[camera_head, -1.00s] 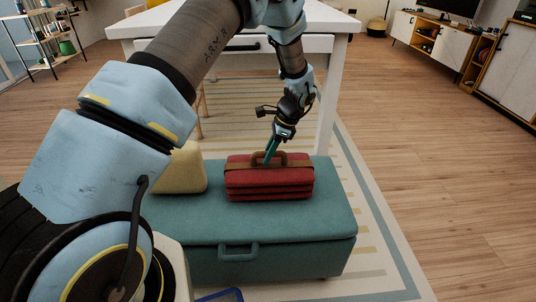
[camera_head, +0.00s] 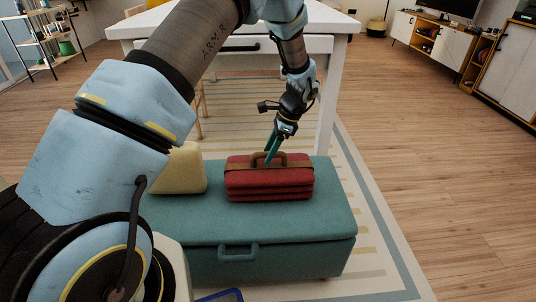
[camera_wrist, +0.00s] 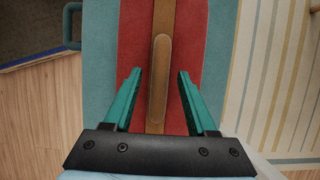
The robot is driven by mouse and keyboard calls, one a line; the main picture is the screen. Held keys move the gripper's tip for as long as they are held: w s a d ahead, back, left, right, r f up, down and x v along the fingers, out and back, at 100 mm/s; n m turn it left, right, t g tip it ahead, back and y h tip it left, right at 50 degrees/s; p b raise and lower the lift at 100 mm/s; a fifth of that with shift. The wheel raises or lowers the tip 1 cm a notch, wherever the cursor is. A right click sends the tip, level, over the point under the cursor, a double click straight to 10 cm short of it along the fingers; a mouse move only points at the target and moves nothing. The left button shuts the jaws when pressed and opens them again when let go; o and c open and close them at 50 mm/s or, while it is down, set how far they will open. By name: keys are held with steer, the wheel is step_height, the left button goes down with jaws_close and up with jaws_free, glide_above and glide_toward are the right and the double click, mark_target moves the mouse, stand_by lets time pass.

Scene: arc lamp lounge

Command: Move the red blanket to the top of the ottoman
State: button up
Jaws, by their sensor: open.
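The red blanket (camera_head: 268,182) is a folded stack with a brown strap and handle, and it rests on top of the teal ottoman (camera_head: 310,225). In the wrist view the red blanket (camera_wrist: 190,60) lies below my gripper, with its brown handle (camera_wrist: 160,80) running between the two teal fingers. My gripper (camera_head: 270,158) is above the blanket at its handle, fingers pointing down. In the wrist view my gripper (camera_wrist: 157,75) is open, with a gap on each side of the handle. The fingers do not appear closed on anything.
A pale yellow cushion (camera_head: 180,170) sits on the ottoman left of the blanket. A white table (camera_head: 330,80) stands behind the ottoman. A striped rug (camera_head: 365,220) lies underneath. Wooden floor (camera_head: 440,140) is open to the right.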

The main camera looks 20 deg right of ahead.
steer(key=v, duration=1.1)
steer(key=w+a+r+n+g+h, duration=0.15)
steer(key=a+n, duration=0.25)
steer(key=a, duration=0.5)
steer(key=a+r+n+h, duration=0.1)
steer(key=a+r+n, duration=0.25)
steer(key=a, duration=0.45)
steer(key=s+a+r+n+t+h, duration=0.1)
steer(key=s+a+n, duration=0.4)
steer(key=a, duration=0.4)
steer(key=s+a+r+n+h, duration=0.1)
steer(key=s+a+n, duration=0.4)
steer(key=a+n, duration=0.3)
steer(key=shift+s+a+r+t+p, duration=0.25)
steer(key=shift+s+a+t+p, duration=0.1)
steer(key=shift+a, duration=0.65)
